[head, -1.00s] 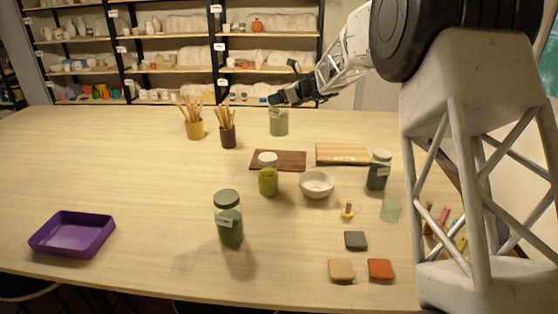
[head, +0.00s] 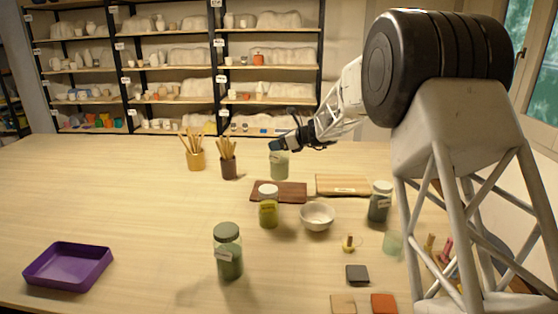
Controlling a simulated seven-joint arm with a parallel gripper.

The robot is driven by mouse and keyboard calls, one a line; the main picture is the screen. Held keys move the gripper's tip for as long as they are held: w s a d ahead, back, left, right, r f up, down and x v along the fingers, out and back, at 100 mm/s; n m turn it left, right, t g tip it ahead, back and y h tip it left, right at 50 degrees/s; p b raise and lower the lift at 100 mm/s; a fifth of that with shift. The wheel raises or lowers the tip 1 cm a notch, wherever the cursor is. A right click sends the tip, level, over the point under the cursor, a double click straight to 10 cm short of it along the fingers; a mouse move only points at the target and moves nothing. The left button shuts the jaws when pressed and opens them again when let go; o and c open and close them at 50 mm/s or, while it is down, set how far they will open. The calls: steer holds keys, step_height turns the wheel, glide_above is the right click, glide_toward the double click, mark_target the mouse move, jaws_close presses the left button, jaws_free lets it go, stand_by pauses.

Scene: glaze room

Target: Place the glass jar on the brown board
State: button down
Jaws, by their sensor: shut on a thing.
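My gripper (head: 284,145) is shut on the top of a glass jar (head: 279,166) with pale green contents; its fingers hide the jar's upper end. The jar is upright. Its lower end shows just at the far edge of the dark brown board (head: 293,193). I cannot tell whether the jar hangs over the board or behind it, or how high. The board lies flat on the table, its near left part partly covered by the white-lidded olive jar (head: 269,212) in front.
A white bowl (head: 318,217) stands close in front of the board, and a light wooden board (head: 342,185) lies to its right. Brush cups (head: 229,167) stand to the left. A green-lidded jar (head: 228,255), a dark jar (head: 379,207) and a purple tray (head: 68,267) are nearer. The left table is mostly clear.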

mark_target(280, 156)
steer(key=shift+f, duration=0.35)
steer(key=shift+f, duration=2.55)
steer(key=shift+c, duration=0.8)
jaws_free()
steer(key=shift+f, duration=0.1)
steer(key=shift+d+r, duration=0.15)
steer(key=shift+r, duration=0.05)
steer(key=v, duration=1.1)
steer(key=shift+d+r, duration=0.25)
steer(key=shift+d, duration=0.05)
